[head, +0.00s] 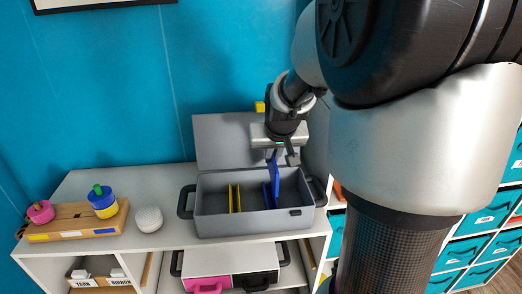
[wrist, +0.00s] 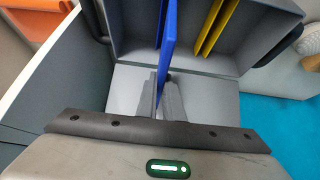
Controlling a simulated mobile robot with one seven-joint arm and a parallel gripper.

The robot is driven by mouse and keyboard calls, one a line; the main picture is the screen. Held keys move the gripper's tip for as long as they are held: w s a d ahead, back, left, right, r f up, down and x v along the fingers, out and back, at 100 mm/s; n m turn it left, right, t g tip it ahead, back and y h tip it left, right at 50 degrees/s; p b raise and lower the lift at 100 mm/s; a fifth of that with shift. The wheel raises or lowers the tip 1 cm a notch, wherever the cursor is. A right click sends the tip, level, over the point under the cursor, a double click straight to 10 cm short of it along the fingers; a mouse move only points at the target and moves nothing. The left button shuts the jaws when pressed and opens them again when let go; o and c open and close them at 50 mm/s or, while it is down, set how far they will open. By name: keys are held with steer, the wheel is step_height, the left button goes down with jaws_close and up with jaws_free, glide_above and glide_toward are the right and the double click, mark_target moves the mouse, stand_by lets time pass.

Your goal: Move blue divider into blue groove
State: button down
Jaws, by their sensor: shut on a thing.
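A blue divider (head: 273,172) hangs upright from my gripper (head: 281,154), its lower part inside the open grey box (head: 215,225). In the wrist view my gripper (wrist: 164,103) is shut on the near end of the blue divider (wrist: 170,40). The blue groove (head: 266,196) stands in the right half of the box, close to the divider's lower part. I cannot tell whether the divider's lower edge is within the groove or beside it. A yellow pair of strips (head: 235,198) stands left of it in the box, also visible in the wrist view (wrist: 218,28).
The box's grey lid (head: 222,140) stands open behind it, close to my gripper. Black handles (head: 186,201) stick out at the box's sides. On the white shelf to the left are a white ball (head: 149,219) and a wooden board (head: 72,222) with colored pieces.

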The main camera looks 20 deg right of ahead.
mark_target(274, 183)
steer(key=shift+f+b, duration=4.65)
steer(key=shift+f, duration=0.8)
steer(key=shift+f+b, duration=0.85)
steer(key=shift+f, duration=0.1)
steer(key=c, duration=1.8)
jaws_free()
steer(key=shift+r, duration=0.1)
steer(key=shift+s+a+r+p, duration=0.1)
steer(key=shift+s+r+p, duration=0.2)
steer(key=shift+r+p, duration=0.25)
steer(key=shift+p+v, duration=1.65)
steer(key=shift+v, duration=1.65)
